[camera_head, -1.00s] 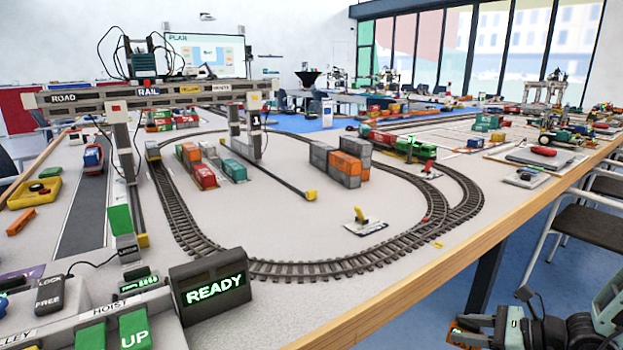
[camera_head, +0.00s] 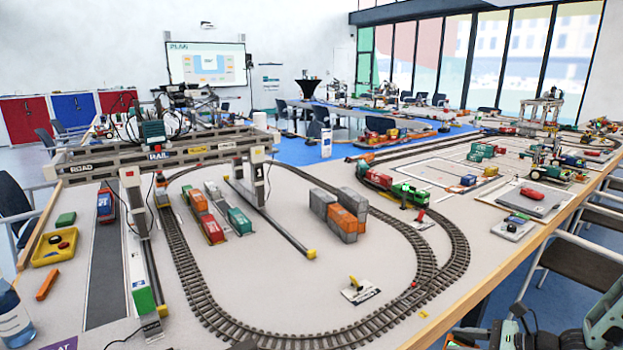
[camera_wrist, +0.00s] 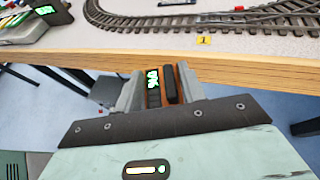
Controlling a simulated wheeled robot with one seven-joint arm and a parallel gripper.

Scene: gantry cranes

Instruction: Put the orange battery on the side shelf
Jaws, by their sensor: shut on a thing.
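In the wrist view my gripper (camera_wrist: 160,86) is shut on the orange battery (camera_wrist: 153,86). The battery has dark parts and a lit green display, and it sits between the two grey fingers. It is held beside the wooden table edge, over the blue floor. In the head view my arm is at the bottom right corner, with the gripper mostly cut off by the lower edge. I cannot make out the side shelf in any view.
The big table (camera_head: 285,270) carries looping track, a gantry crane (camera_head: 155,154), wagons and a yellow tray (camera_head: 54,246). An orange bar (camera_head: 47,284) lies at its left. Chairs (camera_head: 588,250) stand along the right edge. Red and blue cabinets (camera_head: 73,106) stand at the far left.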

